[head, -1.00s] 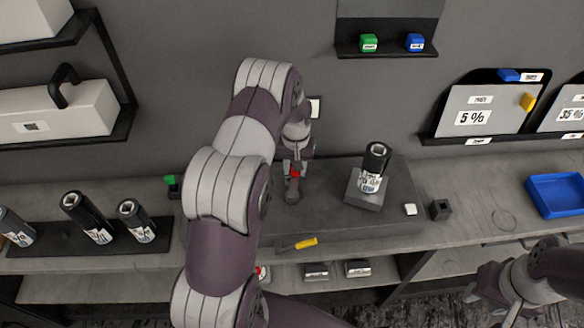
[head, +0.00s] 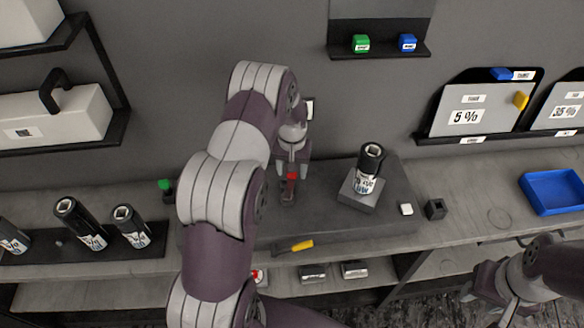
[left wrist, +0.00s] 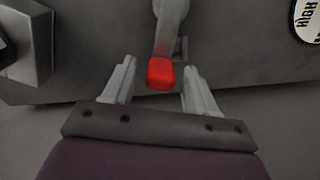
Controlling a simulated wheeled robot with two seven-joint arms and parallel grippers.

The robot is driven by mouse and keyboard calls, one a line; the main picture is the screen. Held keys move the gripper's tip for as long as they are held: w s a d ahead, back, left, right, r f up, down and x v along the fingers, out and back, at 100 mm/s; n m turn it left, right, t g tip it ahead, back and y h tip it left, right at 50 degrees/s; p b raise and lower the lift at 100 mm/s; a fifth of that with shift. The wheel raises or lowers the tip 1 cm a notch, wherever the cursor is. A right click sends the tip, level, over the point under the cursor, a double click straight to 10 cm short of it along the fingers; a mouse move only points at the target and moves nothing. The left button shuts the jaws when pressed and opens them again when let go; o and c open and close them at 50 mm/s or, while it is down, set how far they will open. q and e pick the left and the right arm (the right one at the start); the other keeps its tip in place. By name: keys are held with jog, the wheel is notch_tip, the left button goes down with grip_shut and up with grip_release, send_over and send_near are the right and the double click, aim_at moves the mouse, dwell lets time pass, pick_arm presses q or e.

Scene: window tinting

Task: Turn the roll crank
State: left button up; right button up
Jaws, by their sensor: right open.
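The roll crank is a grey arm (head: 288,195) with a red knob (head: 292,177), standing on the dark bench platform. In the left wrist view the red knob (left wrist: 160,73) lies between the two fingertips, with a gap on both sides. My left gripper (head: 291,172) points down over the crank and is open, its fingers straddling the knob without gripping it. A black roll (head: 370,160) with a white label stands upright on a grey block (head: 360,192) right of the crank. My right gripper (head: 478,291) is open and empty at the lower right, off the bench.
Several black rolls (head: 80,222) stand in a dark rack at the left. A yellow-handled tool (head: 302,246) lies at the platform's front edge. My left arm hides part of the bench.

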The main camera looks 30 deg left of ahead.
pick_arm(q)
jog(key=shift+r, duration=0.45)
notch_tip(320, 180, up, 12)
jog(key=b, duration=0.2)
jog(key=shift+b, duration=0.3)
jog(key=shift+f, duration=0.1)
